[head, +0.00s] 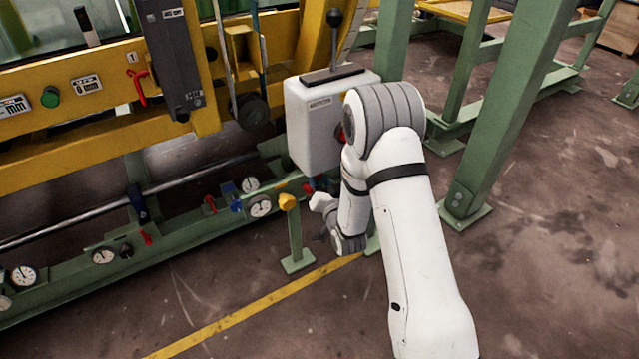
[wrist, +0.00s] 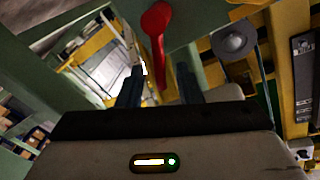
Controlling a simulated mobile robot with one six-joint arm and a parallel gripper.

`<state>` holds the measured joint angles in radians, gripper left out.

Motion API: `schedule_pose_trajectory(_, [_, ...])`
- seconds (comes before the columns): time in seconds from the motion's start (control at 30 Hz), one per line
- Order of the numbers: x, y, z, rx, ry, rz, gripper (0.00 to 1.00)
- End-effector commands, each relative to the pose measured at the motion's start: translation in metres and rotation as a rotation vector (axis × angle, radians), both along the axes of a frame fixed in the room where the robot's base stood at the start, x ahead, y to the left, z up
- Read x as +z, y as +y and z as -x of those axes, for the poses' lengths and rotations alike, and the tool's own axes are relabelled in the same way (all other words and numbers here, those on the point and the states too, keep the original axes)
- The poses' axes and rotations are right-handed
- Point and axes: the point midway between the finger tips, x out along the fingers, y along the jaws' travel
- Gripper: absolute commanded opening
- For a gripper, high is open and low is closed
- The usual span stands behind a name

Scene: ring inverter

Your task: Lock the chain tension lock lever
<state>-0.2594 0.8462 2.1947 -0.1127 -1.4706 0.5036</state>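A red lever (wrist: 157,32) with a rounded top end shows at the top centre of the wrist view, in front of a green surface. My gripper (wrist: 161,82) is open, with its two dark fingers apart. The lever's narrow lower end extends down into the gap between the fingers; I cannot tell if it touches either one.
The grey box (head: 318,118) with a black-knobbed lever (head: 334,38) stands behind my arm. A yellow-topped green post (head: 293,225) stands left of my wrist. Green rails with gauges (head: 260,206) run left. A green column (head: 515,110) stands right. Floor is open at lower right.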

Motion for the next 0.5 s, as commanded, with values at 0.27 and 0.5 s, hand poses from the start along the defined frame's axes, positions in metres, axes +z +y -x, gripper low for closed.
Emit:
schedule_pose_trajectory(0.27, [0.0004, 0.0004, -0.0004, 0.000, 0.000, 0.000, 0.28])
schedule_pose_trajectory(0.5, [0.0003, 0.0005, -0.0002, 0.001, 0.000, 0.000, 0.08])
